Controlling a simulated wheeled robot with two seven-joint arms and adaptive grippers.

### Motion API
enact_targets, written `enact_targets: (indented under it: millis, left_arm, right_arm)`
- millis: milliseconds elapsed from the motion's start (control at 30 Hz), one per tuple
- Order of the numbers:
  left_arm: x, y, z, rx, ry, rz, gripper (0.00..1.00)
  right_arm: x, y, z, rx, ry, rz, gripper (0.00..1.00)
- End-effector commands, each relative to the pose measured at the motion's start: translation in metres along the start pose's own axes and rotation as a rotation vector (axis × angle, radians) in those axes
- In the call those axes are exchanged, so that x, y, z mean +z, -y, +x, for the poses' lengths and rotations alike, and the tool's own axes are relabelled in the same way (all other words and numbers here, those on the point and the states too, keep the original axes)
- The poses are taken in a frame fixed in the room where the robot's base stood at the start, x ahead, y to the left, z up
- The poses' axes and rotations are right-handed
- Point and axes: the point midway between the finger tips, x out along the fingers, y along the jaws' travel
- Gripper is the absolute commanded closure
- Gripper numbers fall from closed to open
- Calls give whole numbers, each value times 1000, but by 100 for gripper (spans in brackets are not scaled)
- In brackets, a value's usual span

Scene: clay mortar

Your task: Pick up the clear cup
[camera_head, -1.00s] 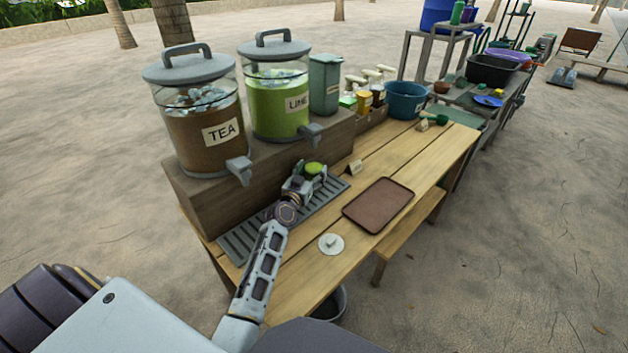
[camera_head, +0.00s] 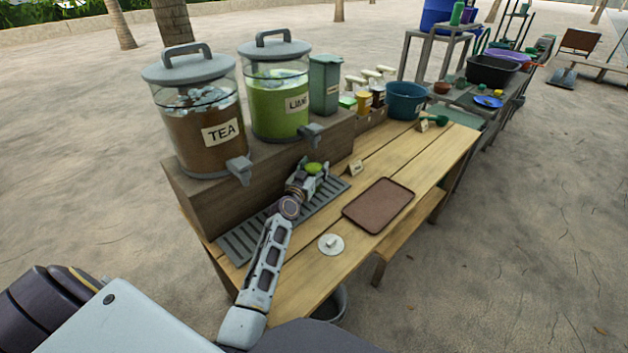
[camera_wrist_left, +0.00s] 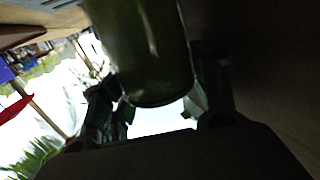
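The clear cup (camera_head: 314,168) holds green contents and stands upright at the drip grate, below the lime dispenser's tap. My left gripper (camera_head: 312,177) is around it, with the fingers closed in against its sides. In the left wrist view the cup (camera_wrist_left: 145,50) looks dark green and fills the space between the two dark fingers (camera_wrist_left: 160,105). The gripper hides the cup's lower part in the head view, so I cannot tell whether it touches the grate. My right gripper is not in view.
The tea dispenser (camera_head: 200,125) and lime dispenser (camera_head: 278,100) stand on a wooden riser (camera_head: 205,212) behind the slatted grate (camera_head: 240,240). A brown tray (camera_head: 378,205), a white lid (camera_head: 331,244) and a small label card (camera_head: 355,168) lie right of the gripper.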

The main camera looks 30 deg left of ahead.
Motion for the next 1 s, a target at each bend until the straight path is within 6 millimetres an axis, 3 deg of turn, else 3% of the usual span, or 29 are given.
enact_targets:
  millis: [33,400,767,1000]
  left_arm:
    - [0,0,0,0,0,0,54]
    - [-1,0,0,0,-2,0,100]
    - [-6,0,0,-1,-3,1,100]
    - [-24,0,0,0,-4,1,100]
  right_arm:
    - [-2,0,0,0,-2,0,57]
    - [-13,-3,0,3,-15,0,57]
    - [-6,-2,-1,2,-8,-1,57]
    - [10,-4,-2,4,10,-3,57]
